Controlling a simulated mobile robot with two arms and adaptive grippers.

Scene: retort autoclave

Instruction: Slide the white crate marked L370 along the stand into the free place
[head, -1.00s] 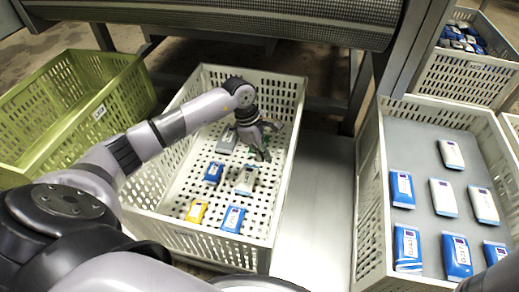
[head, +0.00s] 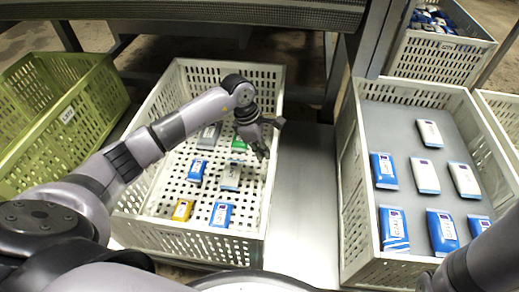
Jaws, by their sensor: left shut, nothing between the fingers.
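A white crate (head: 190,238) with a slotted wall and several packs in it stands in the middle of the head view, on the metal stand (head: 302,205). I cannot read a mark L370 on it. The free place is the bare strip of stand to its right, before the right-hand white crate (head: 352,262). My left gripper (head: 264,148) is shut and empty. It is over the inside of the middle crate, close to its right wall; I cannot tell whether it touches. My right arm enters at the lower right; its gripper (head: 428,283) is barely visible, dark and cut off.
A green crate (head: 68,128) stands at the left. The right-hand crate holds several blue and white packs on a grey sheet. Another white crate (head: 440,62) with blue packs is at the back right. A dark roller or beam (head: 190,10) crosses the top, with metal posts below.

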